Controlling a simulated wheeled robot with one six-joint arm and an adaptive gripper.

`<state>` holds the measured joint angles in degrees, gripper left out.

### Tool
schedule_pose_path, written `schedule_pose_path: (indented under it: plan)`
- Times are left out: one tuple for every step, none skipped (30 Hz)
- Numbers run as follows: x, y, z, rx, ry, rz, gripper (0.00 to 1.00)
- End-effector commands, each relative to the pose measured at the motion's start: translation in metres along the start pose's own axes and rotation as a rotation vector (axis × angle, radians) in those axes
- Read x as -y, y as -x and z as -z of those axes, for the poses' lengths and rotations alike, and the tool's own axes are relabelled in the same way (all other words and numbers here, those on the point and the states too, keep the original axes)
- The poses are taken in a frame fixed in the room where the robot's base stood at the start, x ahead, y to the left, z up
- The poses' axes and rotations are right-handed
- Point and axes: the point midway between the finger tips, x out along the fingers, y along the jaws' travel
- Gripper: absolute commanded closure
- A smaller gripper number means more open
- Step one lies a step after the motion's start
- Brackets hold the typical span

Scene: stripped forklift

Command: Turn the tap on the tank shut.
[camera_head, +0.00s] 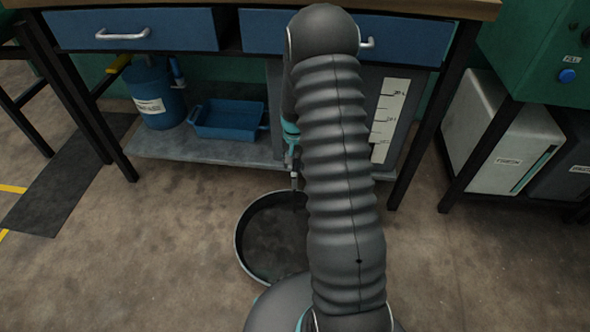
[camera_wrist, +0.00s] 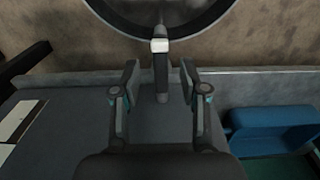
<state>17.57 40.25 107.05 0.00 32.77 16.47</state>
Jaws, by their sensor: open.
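The tank (camera_head: 398,85) is a grey box under the workbench with a white level scale on its front. In the wrist view its grey surface (camera_wrist: 65,120) fills the lower middle. The tap (camera_wrist: 161,75) is a slim dark grey piece with a pale block on it, between my fingers in the picture. I cannot tell which part is its handle, or whether the fingers touch it. In the head view only a small part of the tap (camera_head: 294,181) shows, left of my arm. My gripper (camera_wrist: 158,80) is open, a finger on each side of the tap.
A round black pan (camera_head: 240,235) stands on the floor below the tap. A blue tray (camera_head: 228,120) and a blue canister (camera_head: 155,95) stand on the low shelf (camera_head: 190,150) left of the tank. Bench legs stand both sides; drawers are above.

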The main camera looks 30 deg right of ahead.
Motion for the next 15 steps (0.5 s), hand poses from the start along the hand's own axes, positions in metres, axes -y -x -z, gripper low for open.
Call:
schedule_pose_path:
  plan:
    - [0.0, -0.009, 0.0, 0.001, 0.0, 0.0, 0.56]
    - [0.0, -0.013, -0.001, 0.002, 0.0, -0.001, 0.56]
    - [0.0, -0.018, 0.0, 0.002, 0.0, -0.001, 0.56]
    - [0.0, -0.022, 0.0, 0.001, 0.0, 0.0, 0.56]
    - [0.0, -0.025, 0.0, 0.0, 0.0, 0.0, 0.56]
    - [0.0, -0.028, 0.0, 0.0, 0.0, 0.0, 0.56]
    - [0.0, -0.031, 0.0, 0.0, 0.0, 0.0, 0.56]
    - [0.0, -0.033, 0.0, 0.0, 0.0, 0.0, 0.56]
    - [0.0, -0.034, 0.0, 0.0, 0.0, 0.0, 0.56]
    - [0.0, -0.035, 0.0, -0.001, 0.0, 0.0, 0.56]
    - [0.0, -0.036, 0.0, -0.001, 0.0, 0.0, 0.56]
    - [0.0, -0.037, 0.0, -0.001, 0.0, 0.0, 0.56]
    - [0.0, -0.037, 0.001, -0.001, 0.0, 0.0, 0.56]
    - [0.0, -0.037, 0.001, -0.002, 0.0, 0.0, 0.56]
    - [0.0, -0.037, 0.001, -0.002, 0.0, 0.001, 0.56]
